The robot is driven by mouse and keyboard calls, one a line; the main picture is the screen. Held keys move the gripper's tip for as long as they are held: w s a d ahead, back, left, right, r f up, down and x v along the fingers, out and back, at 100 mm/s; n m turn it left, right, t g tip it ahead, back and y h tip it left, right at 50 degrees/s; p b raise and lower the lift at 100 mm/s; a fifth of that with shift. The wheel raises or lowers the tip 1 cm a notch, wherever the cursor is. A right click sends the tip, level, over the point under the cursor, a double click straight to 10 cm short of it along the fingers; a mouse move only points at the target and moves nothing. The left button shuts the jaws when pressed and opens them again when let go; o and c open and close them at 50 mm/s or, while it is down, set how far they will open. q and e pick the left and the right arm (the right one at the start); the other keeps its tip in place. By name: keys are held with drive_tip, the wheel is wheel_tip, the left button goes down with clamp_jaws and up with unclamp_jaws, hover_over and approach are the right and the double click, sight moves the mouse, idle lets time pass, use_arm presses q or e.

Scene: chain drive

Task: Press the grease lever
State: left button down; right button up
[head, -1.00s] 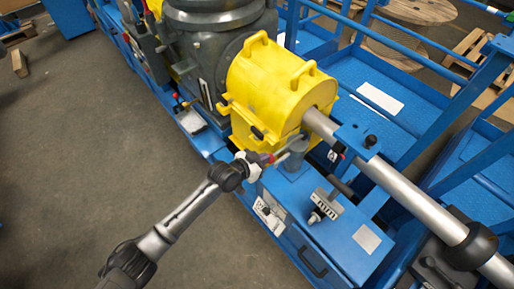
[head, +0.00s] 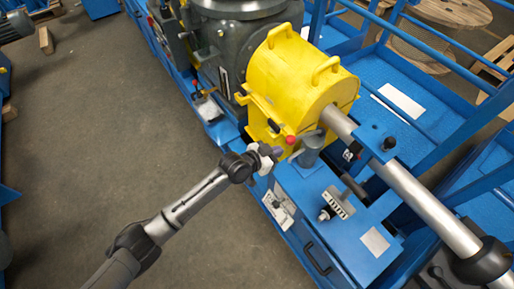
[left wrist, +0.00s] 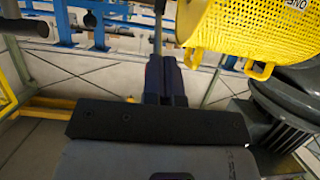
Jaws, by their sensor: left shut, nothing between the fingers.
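The grease lever (head: 304,137) is a thin rod with a red knob (head: 291,140). It reaches left from a grey cylindrical pot (head: 312,158) on the blue machine deck, beside the yellow guard. My left gripper (head: 277,152) is shut and empty. In the head view its tips appear just left of and below the red knob, with a small gap in the picture; depth is hard to judge. In the left wrist view the dark fingers (left wrist: 165,80) are together with nothing between them. I cannot make out the lever there. My right gripper is not in view.
The yellow guard (head: 298,72) stands behind the lever and shows at upper right in the left wrist view (left wrist: 235,30). A grey shaft (head: 405,182) runs from it. The floor at left is open.

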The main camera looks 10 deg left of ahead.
use_arm(q)
drive_tip(key=r+p+v, duration=0.1)
drive_tip(key=v, duration=1)
drive_tip(key=shift+w+r, duration=0.2)
drive_tip(key=shift+r, duration=0.2)
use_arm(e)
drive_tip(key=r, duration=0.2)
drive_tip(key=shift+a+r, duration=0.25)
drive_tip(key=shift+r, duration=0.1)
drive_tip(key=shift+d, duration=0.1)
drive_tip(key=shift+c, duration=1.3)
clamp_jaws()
